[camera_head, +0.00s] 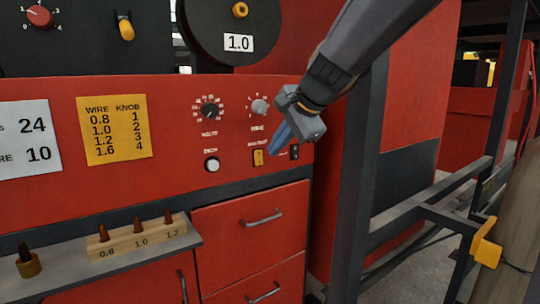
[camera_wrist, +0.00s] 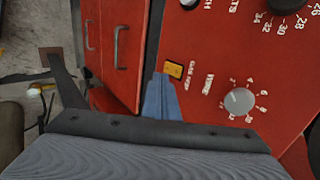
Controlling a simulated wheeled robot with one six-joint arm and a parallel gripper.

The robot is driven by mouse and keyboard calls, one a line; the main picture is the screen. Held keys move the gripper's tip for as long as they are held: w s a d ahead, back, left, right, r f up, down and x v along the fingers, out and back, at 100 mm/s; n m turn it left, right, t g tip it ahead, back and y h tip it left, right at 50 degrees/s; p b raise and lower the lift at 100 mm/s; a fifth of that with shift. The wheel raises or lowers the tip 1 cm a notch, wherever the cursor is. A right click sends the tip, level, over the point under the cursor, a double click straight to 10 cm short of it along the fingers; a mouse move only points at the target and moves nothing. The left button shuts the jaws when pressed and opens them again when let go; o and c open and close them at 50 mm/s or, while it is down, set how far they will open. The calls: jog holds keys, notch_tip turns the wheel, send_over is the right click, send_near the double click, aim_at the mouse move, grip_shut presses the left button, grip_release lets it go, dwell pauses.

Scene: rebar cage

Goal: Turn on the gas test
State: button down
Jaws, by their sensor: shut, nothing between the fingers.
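A small yellow rocker switch (camera_head: 258,157) is set in the lower part of the red control panel, under a white label too small to read surely. It also shows in the wrist view (camera_wrist: 174,70). My gripper (camera_head: 270,150) is shut and empty, its blue fingers slanting down to just right of this switch. In the wrist view the fingertips (camera_wrist: 160,78) lie close beside the switch; I cannot tell whether they touch it. A dark switch (camera_head: 294,152) is right of the fingers. Which way the yellow switch is set cannot be told.
A grey knob (camera_head: 259,107), a black dial (camera_head: 210,110) and a white round button (camera_head: 212,165) share the panel. Below are drawers with handles (camera_head: 263,218) and a shelf holding a wooden tip block (camera_head: 138,238). A dark frame post (camera_head: 360,180) stands to the right.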

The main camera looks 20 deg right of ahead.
jog(key=b+v, duration=0.1)
jog(key=v, duration=0.5)
jog(key=shift+s+d+r, duration=0.15)
jog(key=shift+d, duration=0.2)
